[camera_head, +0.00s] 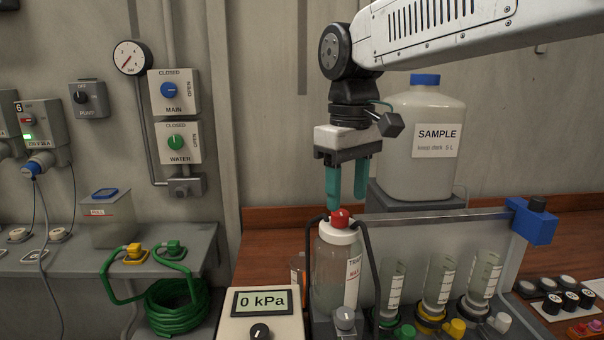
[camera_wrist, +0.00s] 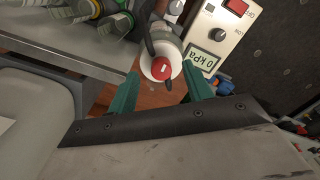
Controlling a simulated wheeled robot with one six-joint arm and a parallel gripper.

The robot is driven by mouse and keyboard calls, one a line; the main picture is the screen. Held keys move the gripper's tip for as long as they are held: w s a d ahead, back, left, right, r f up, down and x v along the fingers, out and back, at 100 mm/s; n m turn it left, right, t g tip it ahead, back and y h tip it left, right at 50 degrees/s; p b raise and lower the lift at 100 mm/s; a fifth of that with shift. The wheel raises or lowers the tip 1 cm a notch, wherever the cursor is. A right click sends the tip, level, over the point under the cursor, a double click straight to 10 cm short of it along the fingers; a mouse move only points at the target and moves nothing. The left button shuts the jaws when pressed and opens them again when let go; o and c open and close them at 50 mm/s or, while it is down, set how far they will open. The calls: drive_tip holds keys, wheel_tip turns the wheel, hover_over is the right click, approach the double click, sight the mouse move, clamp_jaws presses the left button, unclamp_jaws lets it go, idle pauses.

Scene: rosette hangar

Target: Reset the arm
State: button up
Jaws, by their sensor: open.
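My gripper (camera_head: 347,185) hangs pointing down from my white arm, with teal fingers. It is open and empty, just above a bottle (camera_head: 336,270) with a white cap and a red knob (camera_head: 340,217). In the wrist view my gripper's fingers (camera_wrist: 162,92) stand apart, with the red knob (camera_wrist: 161,70) showing between and beyond them. Whether a fingertip touches the knob cannot be told.
A metal rack with several clear cups (camera_head: 438,285) stands right of the bottle. A white SAMPLE jug (camera_head: 424,145) stands behind. A pressure box (camera_head: 262,302) reading 0 kPa is at front left. The wall holds a gauge (camera_head: 132,58) and valve panels.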

drive_tip(key=s+d+f+m, duration=0.2)
drive_tip(key=s+d+f, duration=0.2)
drive_tip(key=s, duration=0.3)
drive_tip(key=s+d+f+m+t, duration=0.1)
drive_tip(key=s+d+f+m, duration=0.2)
drive_tip(key=s+d, duration=0.3)
drive_tip(key=s+d+f+m, duration=0.2)
drive_tip(key=s+d+f, duration=0.3)
drive_tip(key=s, duration=0.3)
drive_tip(key=shift+s+d+t, duration=0.15)
drive_tip(key=shift+d+t, duration=0.15)
